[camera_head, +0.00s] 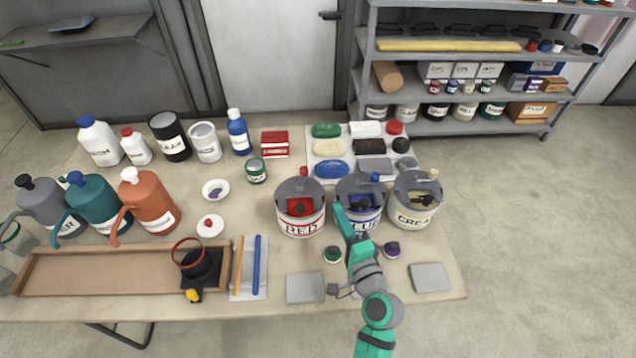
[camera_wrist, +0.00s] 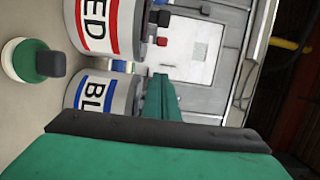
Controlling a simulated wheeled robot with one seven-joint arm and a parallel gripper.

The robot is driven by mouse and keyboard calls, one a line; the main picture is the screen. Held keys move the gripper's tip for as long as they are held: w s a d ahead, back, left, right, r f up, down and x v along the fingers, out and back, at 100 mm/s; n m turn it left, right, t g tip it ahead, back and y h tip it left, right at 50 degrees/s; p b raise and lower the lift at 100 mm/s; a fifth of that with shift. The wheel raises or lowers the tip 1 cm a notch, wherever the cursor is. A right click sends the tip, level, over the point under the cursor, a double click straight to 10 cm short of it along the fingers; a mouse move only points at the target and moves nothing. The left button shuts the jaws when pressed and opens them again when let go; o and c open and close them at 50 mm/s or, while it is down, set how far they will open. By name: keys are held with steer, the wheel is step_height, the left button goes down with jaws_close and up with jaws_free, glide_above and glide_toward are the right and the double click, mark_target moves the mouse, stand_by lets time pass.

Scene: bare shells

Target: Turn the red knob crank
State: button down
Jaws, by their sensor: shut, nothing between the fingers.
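The red can (camera_head: 300,222), lettered RED, stands on the table with a dark grey cover and red showing inside. In the wrist view the red can (camera_wrist: 112,25) is at the top, and a small red knob (camera_wrist: 162,41) shows beside its dark top fittings. The crank's arm is too small to make out clearly. My green gripper (camera_head: 338,208) is over the gap between the red can and the blue can (camera_head: 359,222). My gripper (camera_wrist: 160,82) is shut and empty, apart from the red knob in the wrist view.
The cream can (camera_head: 414,215) stands right of the blue can. Small jars with green (camera_head: 332,254) and purple (camera_head: 392,249) tops sit in front. Grey plates (camera_head: 306,288) lie near the table's front edge. A tray of coloured blocks (camera_head: 318,168) lies behind the cans.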

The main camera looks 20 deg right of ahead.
mark_target(314, 189)
steer(key=w, duration=0.8)
steer(key=w+a, duration=0.1)
steer(key=w, duration=0.2)
steer(key=shift+w+a+r, duration=0.1)
steer(key=shift+w+r, duration=0.05)
steer(key=shift+w, duration=0.25)
steer(key=shift+w+a, duration=0.55)
steer(key=shift+w, duration=0.05)
